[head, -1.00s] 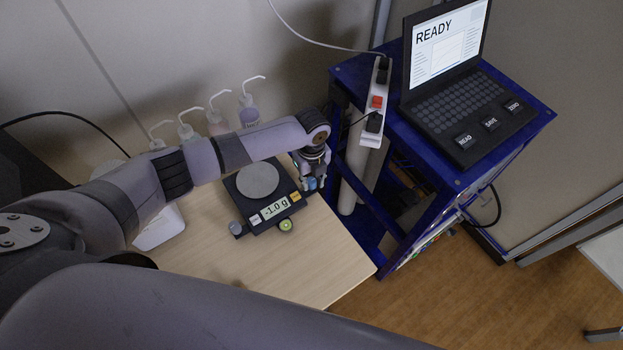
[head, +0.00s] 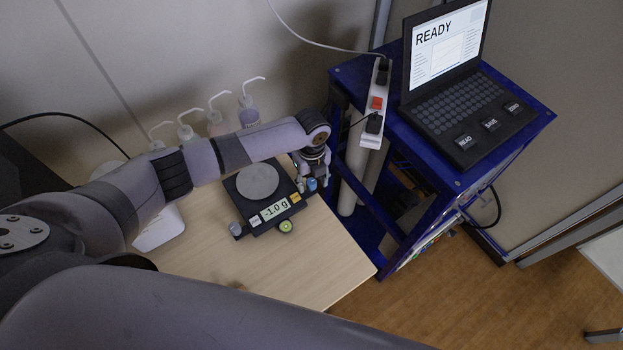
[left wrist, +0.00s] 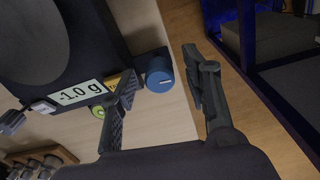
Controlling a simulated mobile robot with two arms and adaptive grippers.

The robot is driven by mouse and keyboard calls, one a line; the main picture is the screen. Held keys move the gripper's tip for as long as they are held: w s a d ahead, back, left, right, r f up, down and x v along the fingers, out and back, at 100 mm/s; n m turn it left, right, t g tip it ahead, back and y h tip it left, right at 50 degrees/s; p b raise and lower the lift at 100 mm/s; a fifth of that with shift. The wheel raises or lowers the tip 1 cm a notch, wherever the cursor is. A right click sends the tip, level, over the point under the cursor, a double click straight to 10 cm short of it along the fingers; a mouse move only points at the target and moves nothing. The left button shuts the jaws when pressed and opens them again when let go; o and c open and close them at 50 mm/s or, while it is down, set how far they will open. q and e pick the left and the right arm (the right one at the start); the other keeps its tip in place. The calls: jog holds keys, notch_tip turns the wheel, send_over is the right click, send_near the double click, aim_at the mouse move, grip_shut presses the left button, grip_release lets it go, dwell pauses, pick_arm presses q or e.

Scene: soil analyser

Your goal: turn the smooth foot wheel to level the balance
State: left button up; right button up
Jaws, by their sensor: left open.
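The dark balance (head: 243,195) stands on the wooden table with a round grey pan and a display reading -1.0 g. A smooth blue foot wheel (head: 311,184) is at its right corner; it also shows in the left wrist view (left wrist: 160,77). A grey foot wheel (head: 236,229) is at the other front corner, and looks ridged in the left wrist view (left wrist: 11,121). A green round level (head: 285,226) sits at the front edge; its bubble is too small to judge. My left gripper (left wrist: 159,64) is open, its fingers on either side of the blue wheel with visible gaps. My right gripper is not visible.
A blue cart (head: 450,178) with a laptop (head: 450,105) showing READY and a power strip (head: 376,105) stands close right of my left gripper. Several wash bottles (head: 248,112) stand behind my arm.

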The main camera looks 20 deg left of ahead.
aim_at(312, 182)
pick_arm(q)
notch_tip(312, 182, up, 12)
dwell(0.6)
jog(key=shift+s+f, duration=0.1)
dwell(0.4)
